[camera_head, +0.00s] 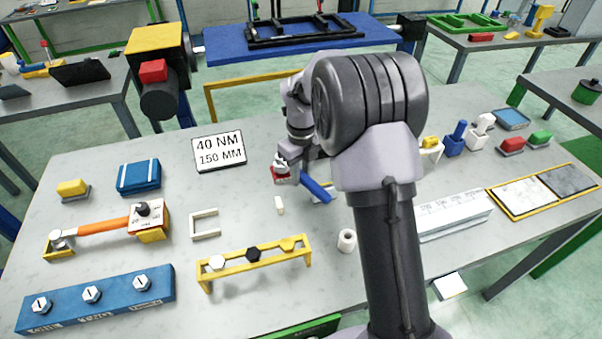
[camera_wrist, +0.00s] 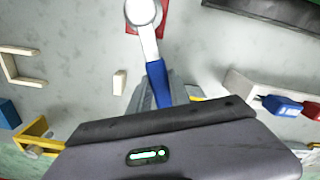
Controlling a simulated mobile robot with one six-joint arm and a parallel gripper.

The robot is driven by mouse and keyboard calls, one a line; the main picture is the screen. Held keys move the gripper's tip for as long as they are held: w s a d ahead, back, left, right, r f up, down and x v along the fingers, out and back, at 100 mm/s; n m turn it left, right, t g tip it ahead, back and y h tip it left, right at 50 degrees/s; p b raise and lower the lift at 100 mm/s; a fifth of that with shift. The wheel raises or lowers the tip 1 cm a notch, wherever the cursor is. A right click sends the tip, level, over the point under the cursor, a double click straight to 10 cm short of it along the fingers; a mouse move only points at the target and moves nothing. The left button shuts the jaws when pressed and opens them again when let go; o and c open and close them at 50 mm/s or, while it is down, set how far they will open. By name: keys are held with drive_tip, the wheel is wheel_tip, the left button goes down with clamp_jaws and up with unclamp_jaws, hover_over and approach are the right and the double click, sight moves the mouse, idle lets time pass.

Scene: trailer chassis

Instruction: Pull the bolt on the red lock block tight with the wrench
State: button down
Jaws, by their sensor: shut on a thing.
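The red lock block (camera_head: 285,176) sits on the grey table near its middle, just left of my arm, and shows at the top of the wrist view (camera_wrist: 131,22). The wrench has a silver head and shank (camera_wrist: 149,42) and a blue handle (camera_wrist: 157,76). Its ring head lies over the red block and hides the bolt. In the head view the blue handle (camera_head: 316,189) slants down to the right. My gripper (camera_wrist: 160,90) is shut on the blue handle; its fingers are partly hidden by its own body.
A yellow rack (camera_head: 256,262) with several bolt heads and a blue bolt block (camera_head: 95,299) stand at the front. An orange-handled wrench (camera_head: 100,228) lies left. A small pale block (camera_head: 279,205) lies close to the wrench. A sign (camera_head: 219,151) reads 40 NM, 150 MM.

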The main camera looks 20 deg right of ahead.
idle(0.3)
drive_tip(key=shift+s+a+m+b, duration=0.15)
drive_tip(key=shift+a+m+b, duration=0.3)
drive_tip(key=shift+m+b, duration=0.2)
drive_tip(key=shift+s+a+m+b, duration=0.1)
drive_tip(key=shift+a+m+b, duration=0.15)
drive_tip(key=shift+b, duration=0.05)
drive_tip(key=shift+a+m+b, duration=0.35)
drive_tip(key=shift+m+b, duration=0.15)
drive_tip(key=shift+s+a+m, duration=0.1)
drive_tip(key=shift+a+m, duration=0.25)
drive_tip(key=shift+m, duration=0.15)
drive_tip(key=shift+b, duration=0.3)
drive_tip(key=shift+d+r+n, duration=0.15)
drive_tip(key=shift+d+n, duration=0.05)
drive_tip(key=shift+n, duration=0.1)
